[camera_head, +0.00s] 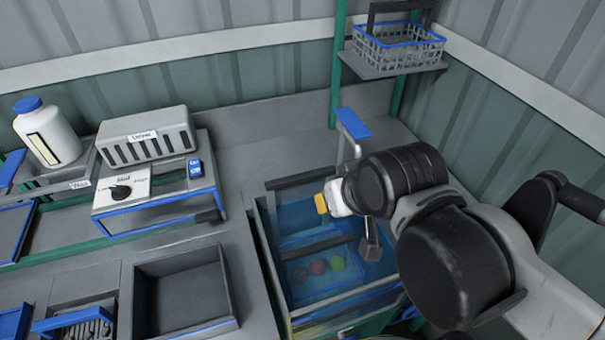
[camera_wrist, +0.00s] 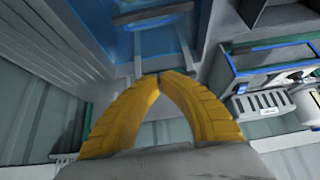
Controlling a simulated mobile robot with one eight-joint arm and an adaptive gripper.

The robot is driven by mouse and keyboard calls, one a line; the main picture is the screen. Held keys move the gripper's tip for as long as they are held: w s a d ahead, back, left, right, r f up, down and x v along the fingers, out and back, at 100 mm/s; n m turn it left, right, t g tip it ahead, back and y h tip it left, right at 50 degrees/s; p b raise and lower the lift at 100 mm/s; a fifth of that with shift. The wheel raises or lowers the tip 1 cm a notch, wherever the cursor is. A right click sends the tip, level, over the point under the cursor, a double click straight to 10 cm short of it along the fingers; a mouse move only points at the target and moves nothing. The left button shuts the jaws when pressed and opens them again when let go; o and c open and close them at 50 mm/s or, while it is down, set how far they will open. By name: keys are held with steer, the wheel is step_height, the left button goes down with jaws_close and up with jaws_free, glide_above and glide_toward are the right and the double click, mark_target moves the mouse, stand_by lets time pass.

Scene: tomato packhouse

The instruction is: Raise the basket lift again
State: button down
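The blue water tank (camera_head: 278,300) stands in the middle of the head view. Several red, pink and green tomatoes (camera_head: 318,267) sit low inside it, on what looks like the lowered lift platform. A lever with a flat blue handle (camera_head: 352,123) rises on a pale bracket behind the tank. My gripper (camera_head: 321,204) is over the back part of the tank, below and in front of that handle. In the wrist view its yellow fingers (camera_wrist: 163,76) meet at the tips with nothing visible between them. A grey block (camera_head: 372,240) shows below my wrist; its lower connection is unclear.
An empty wire basket (camera_head: 398,50) sits on a raised shelf at the back right. At left are a control box with a dial (camera_head: 120,190), a slotted grey unit (camera_head: 147,135), a white jug (camera_head: 46,132) and an empty grey tray (camera_head: 185,290). The bench behind the tank is clear.

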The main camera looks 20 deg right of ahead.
steer(key=c, duration=1.8)
jaws_free()
steer(key=o, duration=0.5)
steer(key=shift+w+r, duration=0.15)
steer(key=shift+r, duration=0.1)
steer(key=w+r+m+g+p, duration=0.2)
steer(key=w+r+m+p, duration=0.1)
steer(key=w+m, duration=0.2)
steer(key=m+g+p, duration=0.5)
steer(key=m+p, duration=0.1)
steer(key=m, duration=0.7)
glide_toward(301, 175)
step_height(301, 175, down, 10)
steer(key=shift+f+b, duration=0.15)
steer(key=shift+b, duration=1.05)
steer(key=shift+c, duration=0.2)
